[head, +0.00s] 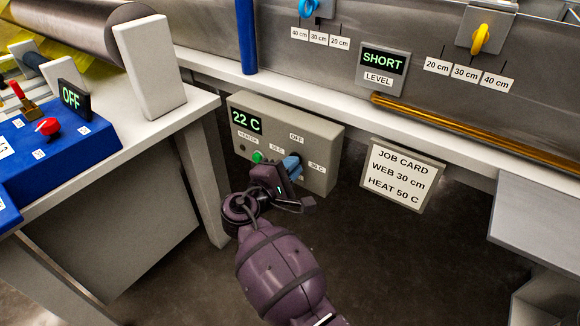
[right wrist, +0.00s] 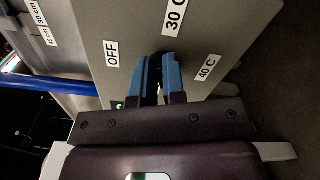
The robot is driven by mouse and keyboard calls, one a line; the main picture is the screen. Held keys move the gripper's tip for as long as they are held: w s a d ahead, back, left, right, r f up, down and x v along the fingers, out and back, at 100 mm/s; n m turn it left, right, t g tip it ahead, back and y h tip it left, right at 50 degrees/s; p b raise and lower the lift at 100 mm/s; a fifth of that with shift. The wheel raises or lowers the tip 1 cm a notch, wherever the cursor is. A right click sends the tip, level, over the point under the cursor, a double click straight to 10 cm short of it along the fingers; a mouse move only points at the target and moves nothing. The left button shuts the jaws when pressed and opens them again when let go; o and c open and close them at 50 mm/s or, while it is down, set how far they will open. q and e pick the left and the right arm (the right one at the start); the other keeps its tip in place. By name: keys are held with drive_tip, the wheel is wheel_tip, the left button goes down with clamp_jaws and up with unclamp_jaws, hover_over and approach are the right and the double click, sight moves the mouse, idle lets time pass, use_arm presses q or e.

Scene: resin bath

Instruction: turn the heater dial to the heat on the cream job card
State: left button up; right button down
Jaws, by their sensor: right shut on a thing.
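The heater panel (head: 318,181) is a grey-beige box under the bath's edge, with a display (head: 246,120) reading 22 C. Its labels include OFF (head: 296,138), 30 C (head: 317,167) and what looks like 50 C; the right wrist view also shows 40 C (right wrist: 208,67). My right gripper (head: 292,166) has its blue fingers at the panel, shut on the heater dial. The fingers (right wrist: 158,75) hide most of the dial, so I cannot tell where it points. The cream job card (head: 402,176) reads WEB 30 cm, HEAT 50 C. My left gripper is not in view.
A green button or lamp (head: 257,157) is on the panel just left of my gripper. A blue post (head: 246,40) rises above. The bath wall carries a SHORT level display (head: 383,62) and a yellow knob (head: 481,39). A table with blue control box (head: 50,150) stands at left.

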drive_tip(key=n, duration=1.1)
drive_tip(key=w+a+n, duration=0.1)
drive_tip(key=n, duration=1)
drive_tip(key=a+n+b, duration=0.1)
drive_tip(key=n, duration=1)
drive_tip(key=shift+w+f+n, duration=0.15)
drive_tip(key=shift+w+n, duration=0.15)
idle(0.6)
drive_tip(key=c, duration=1.2)
unclamp_jaws()
drive_tip(key=shift+f, duration=0.1)
